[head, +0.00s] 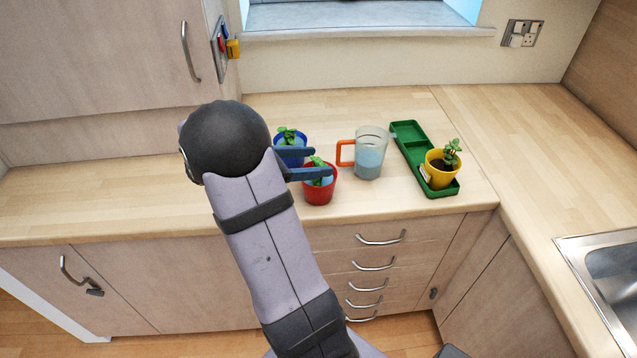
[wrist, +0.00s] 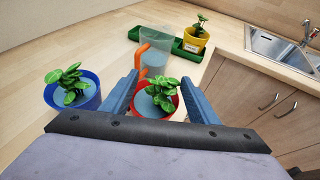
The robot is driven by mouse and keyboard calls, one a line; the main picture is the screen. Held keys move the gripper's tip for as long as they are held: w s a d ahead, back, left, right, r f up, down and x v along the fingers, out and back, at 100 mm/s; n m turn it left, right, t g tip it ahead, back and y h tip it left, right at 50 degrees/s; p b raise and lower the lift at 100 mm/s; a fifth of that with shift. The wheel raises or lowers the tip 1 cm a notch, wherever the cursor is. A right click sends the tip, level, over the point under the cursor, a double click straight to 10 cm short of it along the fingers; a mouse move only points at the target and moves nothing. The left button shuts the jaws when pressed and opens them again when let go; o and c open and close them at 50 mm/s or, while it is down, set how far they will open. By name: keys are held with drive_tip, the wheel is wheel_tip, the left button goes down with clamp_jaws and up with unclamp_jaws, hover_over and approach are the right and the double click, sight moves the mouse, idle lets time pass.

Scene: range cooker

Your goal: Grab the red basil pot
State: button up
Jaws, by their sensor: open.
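The red basil pot (head: 319,191) stands upright on the wooden counter near its front edge, with a green plant in it. In the wrist view the red pot (wrist: 172,112) shows between the two blue fingers of my gripper (wrist: 163,92). In the head view my gripper (head: 313,163) is open and reaches to the right, with its fingers over and beside the pot's top. One finger hides part of the pot's rim. Whether the fingers touch the pot I cannot tell.
A blue pot (head: 293,155) with a plant stands just behind the red one. A clear jug (head: 370,157) with an orange handle is to the right. A yellow pot (head: 437,175) stands on a green tray (head: 407,139). The counter's left side is clear.

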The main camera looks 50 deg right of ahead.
sight(330, 181)
drive_tip(key=shift+s+d+f, duration=0.2)
drive_tip(key=shift+d+f, duration=0.05)
drive_tip(key=shift+d, duration=0.3)
drive_tip(key=shift+s+d+f+p, duration=0.2)
drive_tip(key=shift+s+d+p, duration=0.15)
drive_tip(key=shift+p, duration=0.1)
drive_tip(key=p+x, duration=0.1)
drive_tip(key=x, duration=0.2)
drive_tip(key=shift+s+a+f, duration=0.1)
drive_tip(key=shift+s+f, duration=0.1)
drive_tip(key=shift+s, duration=0.05)
drive_tip(key=shift+s+d+f, duration=0.1)
drive_tip(key=shift+d+f, duration=0.2)
drive_tip(key=shift+d, duration=0.15)
drive_tip(key=shift+c, duration=0.5)
clamp_jaws()
